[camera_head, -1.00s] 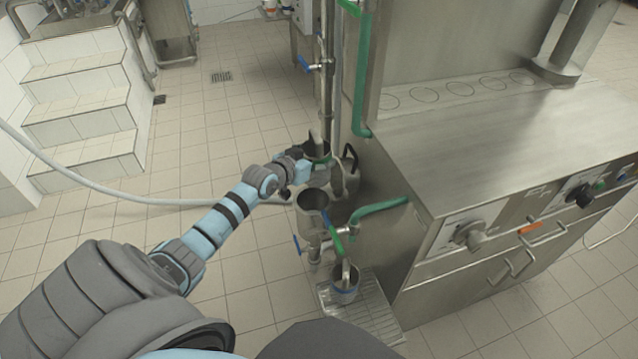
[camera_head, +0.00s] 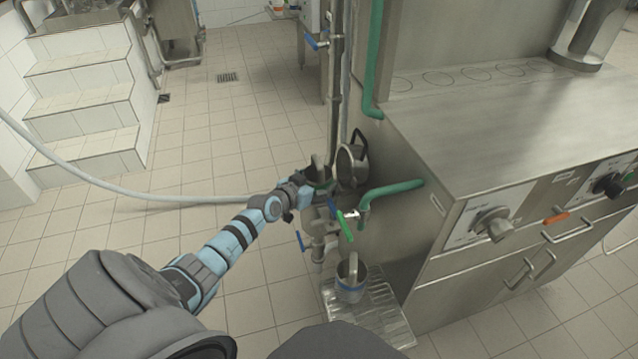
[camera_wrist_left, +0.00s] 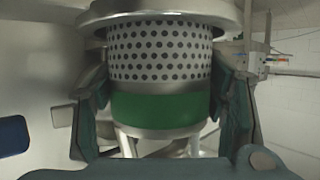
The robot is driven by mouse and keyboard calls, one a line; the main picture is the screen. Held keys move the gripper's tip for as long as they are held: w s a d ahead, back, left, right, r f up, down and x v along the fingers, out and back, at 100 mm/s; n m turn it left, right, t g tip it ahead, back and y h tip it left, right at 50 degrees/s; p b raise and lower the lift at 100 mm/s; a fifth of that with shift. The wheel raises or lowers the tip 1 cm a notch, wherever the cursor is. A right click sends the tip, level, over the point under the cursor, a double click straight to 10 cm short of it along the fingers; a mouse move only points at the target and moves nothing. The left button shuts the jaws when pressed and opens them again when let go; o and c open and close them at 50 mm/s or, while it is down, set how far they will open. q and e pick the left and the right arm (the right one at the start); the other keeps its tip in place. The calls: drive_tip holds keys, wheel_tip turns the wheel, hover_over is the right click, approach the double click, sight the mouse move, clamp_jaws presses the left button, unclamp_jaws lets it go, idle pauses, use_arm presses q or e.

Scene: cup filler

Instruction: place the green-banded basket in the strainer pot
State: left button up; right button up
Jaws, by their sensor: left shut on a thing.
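My left gripper (camera_head: 318,195) is shut on the green-banded basket (camera_head: 321,182). In the left wrist view the basket (camera_wrist_left: 160,60) has a perforated steel wall, a wide rim at the top and a green band below, with a finger on each side. It looks upright there. In the head view the basket and gripper are over the strainer pot (camera_head: 318,228), a steel vessel on the pipework beside the machine, and hide its mouth. The green band shows whole, so the basket appears above the pot; the exact gap cannot be told. My right gripper is out of view.
A blue-banded basket (camera_head: 351,287) stands on a drain grate (camera_head: 372,318). A round steel lid-like part with a dark handle (camera_head: 351,163) is behind the gripper. A green pipe (camera_head: 392,190), a green-handled valve (camera_head: 344,226) and the steel machine (camera_head: 500,130) are close on the right.

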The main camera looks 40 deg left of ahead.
use_arm(q)
drive_tip(key=shift+f+b, duration=0.35)
drive_tip(key=shift+f, duration=0.05)
drive_tip(key=o, duration=1)
drive_tip(key=shift+o, duration=0.2)
drive_tip(key=shift+r+p, duration=0.55)
drive_tip(key=shift+p, duration=0.05)
drive_tip(key=p+v, duration=0.9)
drive_tip(key=v, duration=0.3)
